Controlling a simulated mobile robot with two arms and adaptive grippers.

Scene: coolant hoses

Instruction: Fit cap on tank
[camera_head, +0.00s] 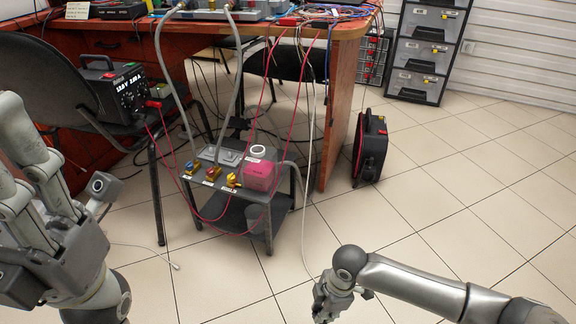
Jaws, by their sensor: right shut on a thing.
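The pink tank (261,173) stands on the right end of the small cart's top. Its white round neck (257,151) faces up, and no gripper is near it. My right gripper (322,305) is low in the picture, in front of the cart and well apart from the tank. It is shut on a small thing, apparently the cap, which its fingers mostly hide. My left gripper (22,165) is large and close at the left edge, with its fingers pointing up. Its fingertips are not clear, so I cannot tell whether it is open.
The small cart (240,216) also carries several coloured valve fittings (213,174), with grey hoses and red cables around them. A thin white cable runs down towards my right gripper. A black case (371,148) stands on the floor at right. The tiled floor (460,200) there is clear.

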